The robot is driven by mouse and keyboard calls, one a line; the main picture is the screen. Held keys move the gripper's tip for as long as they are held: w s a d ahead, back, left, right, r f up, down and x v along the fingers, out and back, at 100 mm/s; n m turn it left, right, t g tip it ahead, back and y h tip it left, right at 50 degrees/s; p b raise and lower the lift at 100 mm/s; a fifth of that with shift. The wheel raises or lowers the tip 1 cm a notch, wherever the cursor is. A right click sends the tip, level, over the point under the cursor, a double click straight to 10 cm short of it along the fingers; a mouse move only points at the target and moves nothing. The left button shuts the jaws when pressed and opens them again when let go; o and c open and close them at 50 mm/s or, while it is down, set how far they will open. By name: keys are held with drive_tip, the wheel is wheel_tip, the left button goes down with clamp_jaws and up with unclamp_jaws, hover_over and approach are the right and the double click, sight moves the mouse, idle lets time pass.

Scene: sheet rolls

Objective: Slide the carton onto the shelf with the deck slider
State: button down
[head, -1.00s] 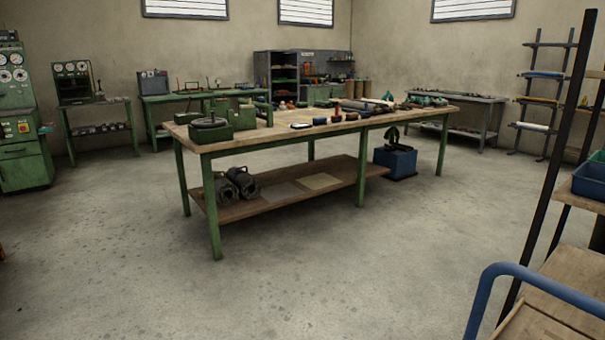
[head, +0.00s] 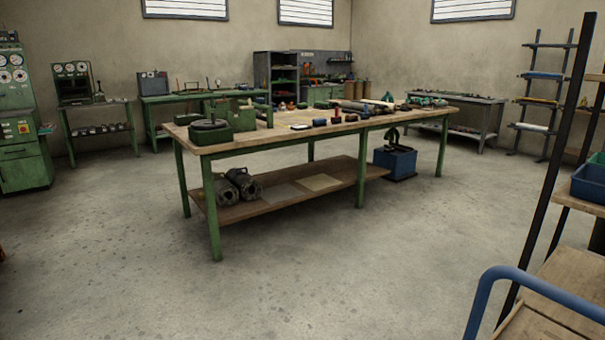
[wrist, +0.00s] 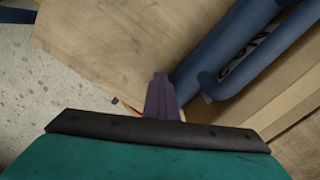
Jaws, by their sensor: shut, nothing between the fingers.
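My gripper (wrist: 160,82) shows in the wrist view as narrow purple fingers, shut and empty, beyond a teal body with a black edge. Its tips are over or against a pale wooden board (wrist: 110,45); I cannot tell if they touch. In the head view a blue tubular handle (head: 545,285) stands over a wooden deck (head: 570,275) at the lower right. I cannot identify the carton or the deck slider for certain in either view. My gripper is not in the head view.
A black-framed rack (head: 545,170) with a blue bin (head: 591,180) stands at the right edge. A long green-legged workbench (head: 260,133) with tools fills the middle. Open concrete floor (head: 330,270) lies before it. Speckled floor (wrist: 25,75) also shows left in the wrist view.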

drive_tip(key=shift+w+d+p, duration=0.6)
drive_tip(key=shift+w+d, duration=0.4)
drive_tip(key=shift+d, duration=0.5)
drive_tip(key=shift+w+d+p, duration=0.6)
drive_tip(key=shift+w+d, duration=0.4)
drive_tip(key=shift+d, duration=0.5)
drive_tip(key=shift+w+d+p, duration=0.6)
drive_tip(key=shift+w+d, duration=0.4)
drive_tip(key=shift+d, duration=0.5)
drive_tip(key=shift+a, duration=0.2)
drive_tip(key=shift+s+a+p, duration=0.3)
drive_tip(key=shift+s+a, duration=0.4)
drive_tip(key=shift+a, duration=0.25)
drive_tip(key=shift+r+p, duration=3.95)
drive_tip(key=shift+r, duration=2.05)
